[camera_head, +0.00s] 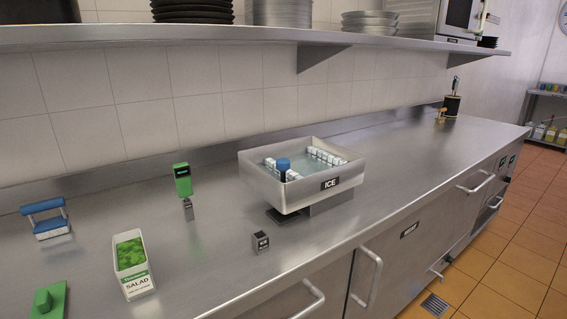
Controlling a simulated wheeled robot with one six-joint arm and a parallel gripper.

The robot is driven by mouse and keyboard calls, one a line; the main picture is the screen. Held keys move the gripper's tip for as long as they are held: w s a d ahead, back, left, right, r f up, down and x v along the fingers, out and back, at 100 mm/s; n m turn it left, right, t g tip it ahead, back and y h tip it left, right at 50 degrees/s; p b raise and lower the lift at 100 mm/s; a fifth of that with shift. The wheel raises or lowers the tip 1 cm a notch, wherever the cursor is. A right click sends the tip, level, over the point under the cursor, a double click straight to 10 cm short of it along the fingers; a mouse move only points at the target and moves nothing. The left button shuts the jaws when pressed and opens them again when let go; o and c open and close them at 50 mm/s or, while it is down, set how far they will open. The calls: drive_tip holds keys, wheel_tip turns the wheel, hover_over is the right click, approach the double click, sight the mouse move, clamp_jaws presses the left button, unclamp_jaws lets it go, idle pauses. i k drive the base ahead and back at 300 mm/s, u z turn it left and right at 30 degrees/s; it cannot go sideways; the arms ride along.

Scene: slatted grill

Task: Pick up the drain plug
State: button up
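A short upright cylinder with a blue top and dark lower part (284,165) stands inside the steel ice bin (287,198). It is the thing that looks most like the drain plug, but no label on it shows. The bin carries a black "ICE" label and sits raised above the steel counter (390,185). My gripper is not in view.
A small "ICE" block (261,243) stands before the bin. A green-topped device (183,180), salad container (131,263), blue-handled item (46,219) and green block (50,301) stand left. A shelf (230,37) with stacked plates overhangs the back.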

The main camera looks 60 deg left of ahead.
sight(282, 165)
drive_tip(key=u, duration=0.55)
drive_tip(key=i, duration=0.9)
drive_tip(key=u, duration=1.6)
drive_tip(key=i, duration=0.65)
drive_tip(key=u, duration=0.5)
